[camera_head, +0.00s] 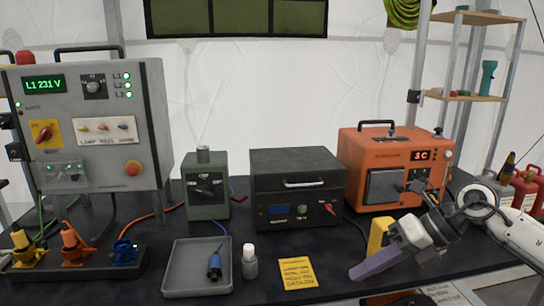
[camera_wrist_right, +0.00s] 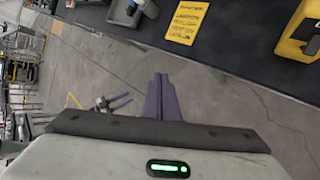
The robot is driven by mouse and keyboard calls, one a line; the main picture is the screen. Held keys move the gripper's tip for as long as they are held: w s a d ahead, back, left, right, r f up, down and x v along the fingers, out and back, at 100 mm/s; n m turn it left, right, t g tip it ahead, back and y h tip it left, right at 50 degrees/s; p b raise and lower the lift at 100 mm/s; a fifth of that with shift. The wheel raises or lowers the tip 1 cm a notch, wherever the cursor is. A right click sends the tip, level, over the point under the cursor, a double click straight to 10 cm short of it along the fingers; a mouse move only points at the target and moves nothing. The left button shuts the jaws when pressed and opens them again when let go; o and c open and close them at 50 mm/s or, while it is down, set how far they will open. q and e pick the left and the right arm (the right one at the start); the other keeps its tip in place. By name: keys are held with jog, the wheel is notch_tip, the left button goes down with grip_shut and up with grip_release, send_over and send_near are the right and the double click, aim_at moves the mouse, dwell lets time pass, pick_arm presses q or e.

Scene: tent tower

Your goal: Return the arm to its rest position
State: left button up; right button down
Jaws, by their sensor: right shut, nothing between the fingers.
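My right arm comes in from the right in the head view. Its gripper (camera_head: 368,268), with purple fingers, is at the front right edge of the dark table, empty and shut. The right wrist view shows the two purple fingers (camera_wrist_right: 161,98) together, with grey floor behind them and nothing between them. A small grey gripper with two spread purple fingers, my left gripper (camera_wrist_right: 118,102), shows at the left of the right wrist view, over the floor. It does not show in the head view.
The dark table (camera_head: 330,270) holds a yellow note (camera_head: 297,273), a grey tray (camera_head: 172,287), a white-capped bottle (camera_head: 250,262), a green box (camera_head: 205,187), a black unit (camera_head: 296,192) and an orange unit (camera_head: 392,165). A yellow object (camera_head: 377,238) stands close behind my right gripper.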

jog(key=s+a+f+m+t+y, duration=0.1)
jog(key=s+a+m+t+y, duration=0.2)
jog(key=a+m, duration=0.4)
jog(key=s+a+f+m+t+y, duration=0.1)
jog(key=a+m+t+y, duration=0.4)
jog(key=a, duration=0.4)
jog(key=s+d+f+m+t+h, duration=0.2)
jog(key=d+f+m+h, duration=0.25)
jog(key=f+m, duration=0.4)
jog(key=s+d+f+m+t+h, duration=0.35)
jog(key=f+m+h, duration=0.3)
jog(key=m, duration=0.25)
jog(key=s+d+f+m+g+h, duration=0.1)
jog(key=s+d+f+m+g, duration=0.1)
jog(key=s+f, duration=0.6)
jog(key=s+d+f+m+g+h, duration=0.2)
jog(key=s+f+m+g, duration=0.3)
jog(key=s+f, duration=0.3)
jog(key=shift+s+d+f+m, duration=0.35)
jog(key=shift+s+d, duration=0.2)
jog(key=shift+d, duration=0.1)
